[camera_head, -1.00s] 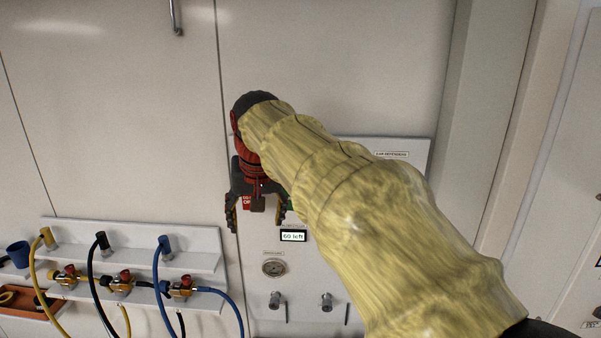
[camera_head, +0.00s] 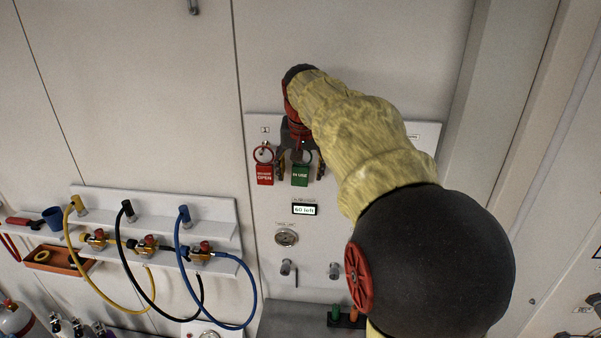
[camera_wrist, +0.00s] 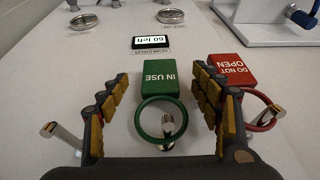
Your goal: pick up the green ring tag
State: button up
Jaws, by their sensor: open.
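The green ring tag (camera_wrist: 161,80) reads "IN USE" and hangs by its green ring from a metal peg on the white panel. In the head view the green tag (camera_head: 300,175) shows just below my gripper (camera_head: 298,168). In the wrist view my gripper (camera_wrist: 163,108) is open, with one yellow-padded finger on each side of the green ring. The ring and peg lie between the fingers, and I see no firm contact. The ring's top is partly hidden by my gripper in the head view.
A red "DO NOT OPEN" tag (camera_wrist: 232,71) hangs close beside the right finger in the wrist view. A "60 left" display (camera_head: 305,209), a gauge (camera_head: 286,237) and knobs sit lower on the panel. A hose shelf (camera_head: 160,205) stands at left.

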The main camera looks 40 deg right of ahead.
jog(key=shift+w+d+f, duration=0.1)
jog(key=shift+w+f, duration=0.1)
jog(key=shift+f, duration=0.15)
jog(key=shift+c, duration=0.7)
jog(key=c, duration=1.1)
jog(key=shift+c, duration=0.3)
jog(key=shift+r, duration=0.15)
